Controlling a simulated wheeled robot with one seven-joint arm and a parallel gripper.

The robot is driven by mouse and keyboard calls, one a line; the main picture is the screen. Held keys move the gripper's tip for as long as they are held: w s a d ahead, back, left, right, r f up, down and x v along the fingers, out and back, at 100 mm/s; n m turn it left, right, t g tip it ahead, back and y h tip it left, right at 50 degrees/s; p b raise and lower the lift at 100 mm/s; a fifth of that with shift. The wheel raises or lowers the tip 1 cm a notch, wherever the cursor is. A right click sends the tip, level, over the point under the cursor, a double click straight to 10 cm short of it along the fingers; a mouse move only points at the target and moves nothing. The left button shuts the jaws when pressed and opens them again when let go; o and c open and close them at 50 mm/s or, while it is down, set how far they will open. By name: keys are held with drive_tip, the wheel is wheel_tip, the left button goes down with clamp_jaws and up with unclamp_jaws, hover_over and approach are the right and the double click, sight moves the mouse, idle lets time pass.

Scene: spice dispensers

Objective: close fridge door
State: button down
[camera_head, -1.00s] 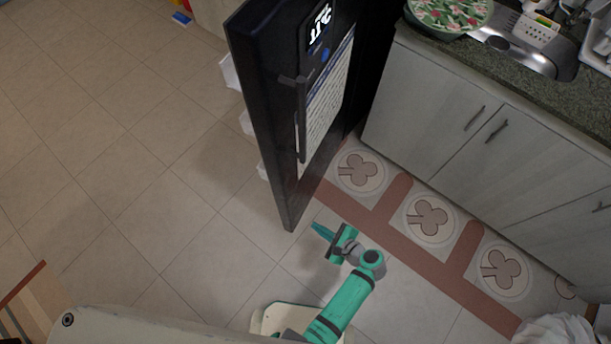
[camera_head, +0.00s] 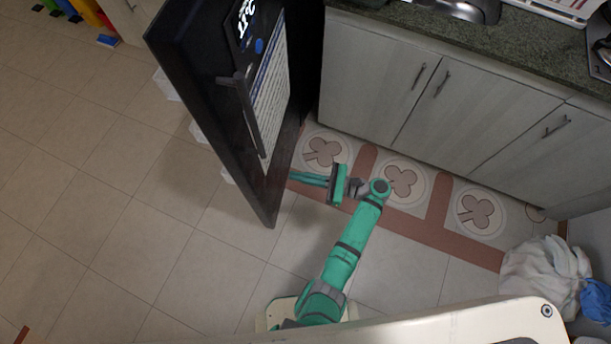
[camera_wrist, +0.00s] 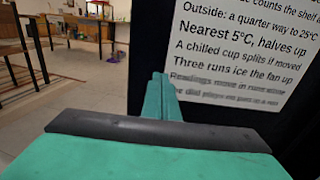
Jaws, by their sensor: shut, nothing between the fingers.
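The black fridge door (camera_head: 196,92) stands open in the head view, swung out over the floor with its outer face to the right. It has a dark vertical handle (camera_head: 250,120), a lit display (camera_head: 243,16) and a white printed sheet (camera_head: 272,92). The sheet also shows large in the wrist view (camera_wrist: 245,50). My green gripper (camera_head: 292,177) is shut and empty. Its fingertips point left at the lower part of the door's outer face, close to it. I cannot tell whether they touch. The fridge interior is hidden behind the door.
Grey cabinets (camera_head: 385,85) under a dark counter (camera_head: 420,35) line the right side. A patterned mat (camera_head: 400,182) lies before them. A white bag (camera_head: 540,275) sits at lower right. In the wrist view, a chair (camera_wrist: 22,50) stands left.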

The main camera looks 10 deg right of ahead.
sight(260, 169)
drive_tip(key=x, duration=0.9)
drive_tip(key=shift+a, duration=0.2)
